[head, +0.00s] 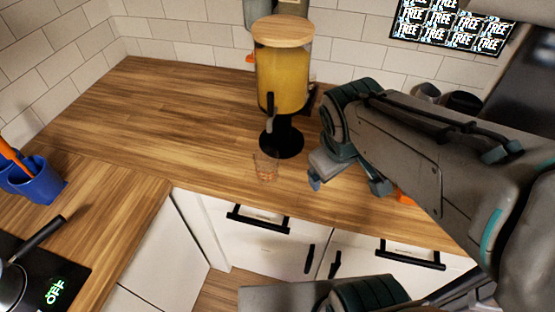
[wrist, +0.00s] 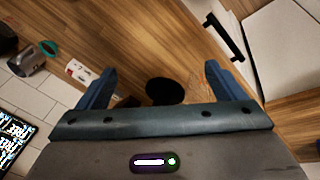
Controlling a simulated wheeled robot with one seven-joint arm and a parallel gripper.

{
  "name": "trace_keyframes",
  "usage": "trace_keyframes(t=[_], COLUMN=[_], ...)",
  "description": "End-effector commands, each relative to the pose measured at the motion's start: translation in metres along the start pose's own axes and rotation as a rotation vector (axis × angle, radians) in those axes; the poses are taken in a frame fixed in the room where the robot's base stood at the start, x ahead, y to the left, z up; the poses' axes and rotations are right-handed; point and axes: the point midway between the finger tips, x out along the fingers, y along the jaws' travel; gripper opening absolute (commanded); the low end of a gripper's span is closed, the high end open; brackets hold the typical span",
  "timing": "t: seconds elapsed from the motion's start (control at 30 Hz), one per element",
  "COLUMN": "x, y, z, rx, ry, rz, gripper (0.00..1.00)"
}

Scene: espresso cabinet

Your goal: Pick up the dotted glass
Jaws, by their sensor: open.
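The dotted glass (head: 265,167) is small, clear and upright on the wooden counter, near its front edge and just in front of the dispenser's black base. In the wrist view a faint see-through shape beside the right-hand finger looks like the glass (wrist: 209,76), partly hidden by that finger. My gripper (head: 346,184) is open and empty, to the right of the glass and apart from it in the head view. In the wrist view its two blue fingers (wrist: 160,72) are spread wide, with the round black base showing between them.
A juice dispenser (head: 282,80) with a wooden lid stands right behind the glass. A blue cup (head: 35,182) and a stove with a pan (head: 12,285) are at the left. The counter's left part (head: 150,120) is clear. Drawers with black handles (head: 258,218) lie below.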

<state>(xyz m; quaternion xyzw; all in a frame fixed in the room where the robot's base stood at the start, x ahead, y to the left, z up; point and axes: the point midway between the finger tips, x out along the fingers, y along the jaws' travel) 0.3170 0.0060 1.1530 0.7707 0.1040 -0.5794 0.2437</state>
Motion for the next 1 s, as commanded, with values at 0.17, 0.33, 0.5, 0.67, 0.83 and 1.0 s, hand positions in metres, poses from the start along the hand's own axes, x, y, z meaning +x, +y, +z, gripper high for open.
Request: trace_keyframes(t=[0.17, 0.33, 0.5, 0.67, 0.83, 1.0], x=[0.024, 0.047, 0.064, 0.072, 0.097, 0.130], y=[-0.013, -0.049, -0.089, -0.109, -0.109, -0.103], z=[-0.051, -0.101, -0.130, -0.141, -0.144, -0.150], rx=[-0.798, -1.525, -2.034, -2.248, -2.283, -2.279], ry=[-0.072, -0.105, -0.112, -0.111, -0.114, -0.112], rz=[0.109, 0.189, 0.243, 0.269, 0.270, 0.270], gripper=[0.89, 0.89, 0.89, 0.89, 0.89, 0.89])
